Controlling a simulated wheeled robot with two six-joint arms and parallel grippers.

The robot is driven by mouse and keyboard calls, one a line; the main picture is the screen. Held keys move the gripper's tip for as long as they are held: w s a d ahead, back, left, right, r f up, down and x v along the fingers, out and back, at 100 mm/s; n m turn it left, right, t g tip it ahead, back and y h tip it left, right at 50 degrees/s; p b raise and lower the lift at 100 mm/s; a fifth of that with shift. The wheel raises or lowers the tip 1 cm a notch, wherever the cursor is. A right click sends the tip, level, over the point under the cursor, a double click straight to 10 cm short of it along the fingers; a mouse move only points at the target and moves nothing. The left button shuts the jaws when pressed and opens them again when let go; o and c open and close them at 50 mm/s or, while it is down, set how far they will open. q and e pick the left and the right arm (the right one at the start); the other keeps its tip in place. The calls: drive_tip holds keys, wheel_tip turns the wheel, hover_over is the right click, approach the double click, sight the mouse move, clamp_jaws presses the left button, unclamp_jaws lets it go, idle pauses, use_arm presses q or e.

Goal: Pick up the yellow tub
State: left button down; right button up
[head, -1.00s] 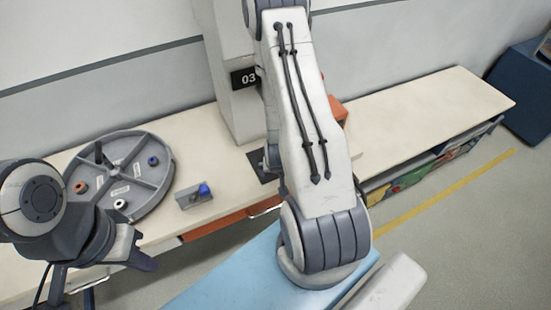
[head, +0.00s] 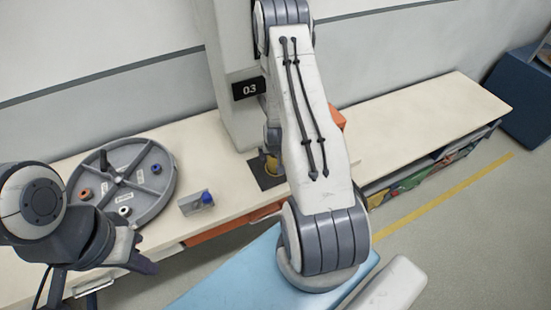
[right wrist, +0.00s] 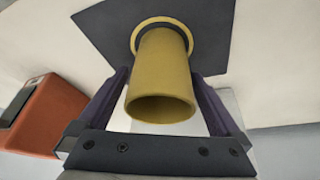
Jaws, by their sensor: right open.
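The yellow tub (right wrist: 162,85) stands on a dark square mat (right wrist: 95,25) in the right wrist view. It has a wide rim at one end and looks hollow at the end nearer the camera. My right gripper (right wrist: 160,74) is open, with one finger on each side of the tub. I cannot tell whether either finger touches it. In the head view the tub (head: 271,166) is small and partly hidden by my right arm. My left gripper (head: 142,254) is at the lower left, away from the tub; its jaw opening is unclear.
A grey round divided tray (head: 134,172) with small coloured rings lies left on the bench. A grey holder with a blue piece (head: 196,202) sits beside it. An orange box (right wrist: 42,115) is near the tub. A white column marked 03 (head: 235,110) stands behind.

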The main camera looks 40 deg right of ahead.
drive_tip(key=c, duration=1.4)
